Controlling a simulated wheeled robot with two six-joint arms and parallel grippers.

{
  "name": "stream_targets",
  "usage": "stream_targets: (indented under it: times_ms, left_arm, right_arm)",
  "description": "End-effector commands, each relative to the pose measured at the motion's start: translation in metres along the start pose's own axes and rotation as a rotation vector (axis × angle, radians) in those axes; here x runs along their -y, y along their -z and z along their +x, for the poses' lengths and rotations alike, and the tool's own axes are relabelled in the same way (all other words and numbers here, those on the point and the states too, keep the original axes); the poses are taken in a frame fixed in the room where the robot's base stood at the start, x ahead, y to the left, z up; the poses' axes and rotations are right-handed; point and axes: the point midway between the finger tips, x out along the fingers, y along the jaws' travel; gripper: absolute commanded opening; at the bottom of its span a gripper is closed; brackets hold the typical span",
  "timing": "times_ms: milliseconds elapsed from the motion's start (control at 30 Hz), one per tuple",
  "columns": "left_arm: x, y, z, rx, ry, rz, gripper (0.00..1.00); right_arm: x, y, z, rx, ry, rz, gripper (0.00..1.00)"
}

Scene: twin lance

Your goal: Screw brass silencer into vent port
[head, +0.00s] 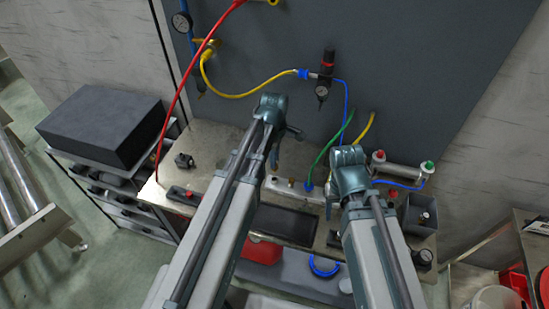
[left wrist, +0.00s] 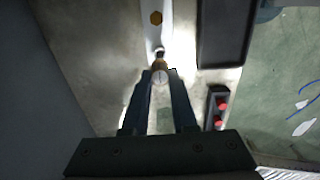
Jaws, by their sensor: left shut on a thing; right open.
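The brass silencer (left wrist: 160,66) is small and pale gold at the tip of my left gripper (left wrist: 160,76), between its two fingers, in the left wrist view. My left gripper (head: 274,158) is shut on it; the silencer is not distinguishable in the head view. A silver manifold block (left wrist: 157,35) lies straight ahead, with a brass hex fitting (left wrist: 156,17) farther along it. The silencer's far end meets or nearly meets a dark port at the block's near end; I cannot tell whether threads engage. My right gripper (head: 331,208) is open at the right of the bench, partly hidden by its arm.
Green, yellow and blue hoses run near my right gripper. A gauge regulator (head: 324,78) hangs on the grey panel (head: 420,60). A grey bin (head: 418,213) stands at right.

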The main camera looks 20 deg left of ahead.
Motion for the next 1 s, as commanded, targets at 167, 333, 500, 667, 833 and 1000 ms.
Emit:
stream_targets:
  times_ms: [167,333,500,667,833,1000]
  left_arm:
    - [0.000,0.000,0.021,0.000,0.000,0.000,0.00]
    - [0.000,0.000,0.029,0.000,0.000,0.000,0.00]
    - [0.000,0.000,0.029,0.000,0.000,0.000,0.00]
    - [0.000,0.000,0.028,0.000,0.000,0.000,0.00]
    - [0.000,0.000,0.028,0.000,0.000,0.000,0.00]
    - [0.000,0.000,0.028,0.000,0.000,0.000,0.00]
  right_arm:
    - [0.002,0.001,0.021,0.000,0.000,0.000,0.60]
    - [0.003,0.002,0.028,0.000,0.000,0.000,0.60]
    - [0.003,0.002,0.028,0.000,0.000,0.000,0.60]
    - [0.003,0.002,0.028,0.000,0.000,0.000,0.60]
    - [0.003,0.002,0.028,0.000,0.000,0.000,0.60]
    - [0.003,0.002,0.028,0.000,0.000,0.000,0.60]
